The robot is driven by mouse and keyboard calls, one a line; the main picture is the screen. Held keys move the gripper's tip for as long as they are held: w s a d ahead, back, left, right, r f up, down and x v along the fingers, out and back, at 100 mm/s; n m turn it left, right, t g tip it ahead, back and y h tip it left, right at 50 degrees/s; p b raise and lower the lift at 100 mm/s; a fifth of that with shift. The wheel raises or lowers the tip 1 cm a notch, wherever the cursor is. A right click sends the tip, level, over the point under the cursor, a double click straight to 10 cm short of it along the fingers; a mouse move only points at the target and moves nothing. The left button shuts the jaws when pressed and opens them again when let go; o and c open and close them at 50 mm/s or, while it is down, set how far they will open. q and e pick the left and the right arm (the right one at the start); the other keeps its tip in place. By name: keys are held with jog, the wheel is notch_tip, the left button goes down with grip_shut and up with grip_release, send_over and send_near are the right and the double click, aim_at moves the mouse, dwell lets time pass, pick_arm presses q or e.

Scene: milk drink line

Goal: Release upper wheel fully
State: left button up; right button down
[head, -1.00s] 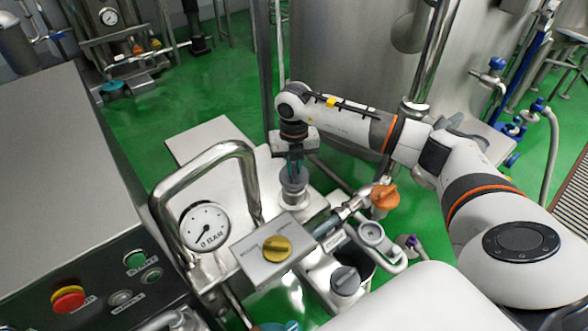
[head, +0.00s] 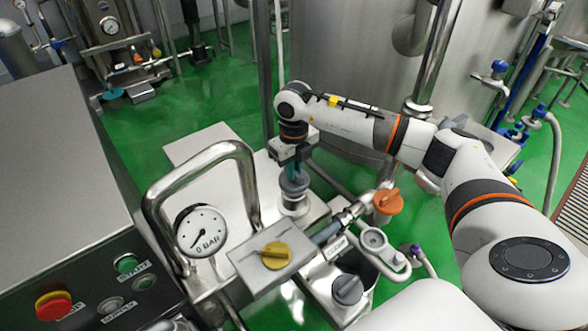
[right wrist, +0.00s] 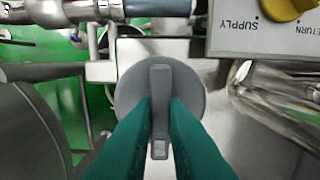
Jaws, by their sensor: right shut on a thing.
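The upper wheel (head: 295,184) is a grey round knob with a raised bar across its face, on top of a steel fitting. My right gripper (head: 292,168) points down on it from above. In the right wrist view its two green fingers (right wrist: 160,112) stand on either side of the bar of the grey wheel (right wrist: 132,83), shut on it. The bar lies lengthwise between the fingers. The fingers hide part of the wheel's near rim. My left gripper is not in view.
A pressure gauge (head: 201,231) near 0 BAR and a bent steel pipe (head: 196,153) stand left of the wheel. A control box (head: 128,290) with buttons is at lower left.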

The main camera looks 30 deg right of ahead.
jog(key=shift+w+r, duration=0.1)
jog(key=shift+r, duration=0.05)
jog(key=c, duration=1.5)
grip_release()
jog(key=shift+o, duration=0.2)
notch_tip(320, 180, up, 12)
jog(key=b, duration=0.1)
jog(key=shift+b, duration=0.3)
